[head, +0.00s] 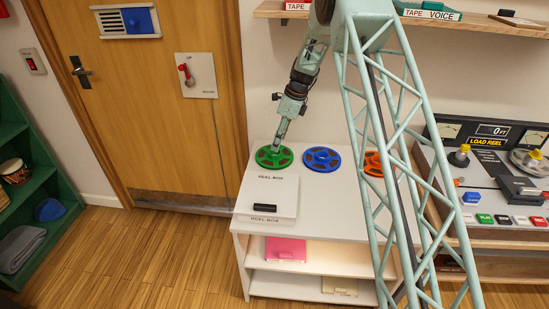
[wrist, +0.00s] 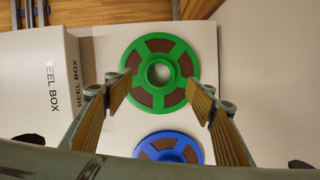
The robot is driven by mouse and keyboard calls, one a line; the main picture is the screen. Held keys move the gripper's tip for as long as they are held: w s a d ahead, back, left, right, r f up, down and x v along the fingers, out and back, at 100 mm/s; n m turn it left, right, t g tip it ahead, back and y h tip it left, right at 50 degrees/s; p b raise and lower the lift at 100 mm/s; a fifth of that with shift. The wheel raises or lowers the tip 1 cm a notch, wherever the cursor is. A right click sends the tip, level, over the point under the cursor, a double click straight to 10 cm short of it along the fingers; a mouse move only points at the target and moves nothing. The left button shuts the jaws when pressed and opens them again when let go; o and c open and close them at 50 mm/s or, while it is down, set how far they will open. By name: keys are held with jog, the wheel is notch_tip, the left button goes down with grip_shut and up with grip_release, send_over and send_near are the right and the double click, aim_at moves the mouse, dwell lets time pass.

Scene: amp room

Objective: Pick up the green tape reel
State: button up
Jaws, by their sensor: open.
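The green tape reel (head: 268,160) lies flat on the white table at its back left, with brown segments around its hub. My gripper (head: 277,146) is directly above it, pointing down. In the wrist view the green reel (wrist: 160,45) shows between and beyond my gripper's open fingers (wrist: 161,88), with its centre hole between the fingertips. Nothing is held. I cannot tell from these views whether a fingertip touches the reel.
A blue reel (head: 322,159) lies just right of the green one, and an orange reel (head: 373,164) farther right. A white reel box (head: 270,188) stands in front on the table (head: 325,222). A tape machine (head: 490,190) is at the right. The door (head: 150,110) is behind left.

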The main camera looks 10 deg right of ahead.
jog(key=shift+b+x, duration=0.85)
jog(key=shift+x, duration=2.25)
jog(key=shift+c, duration=0.2)
jog(key=c, duration=1.1)
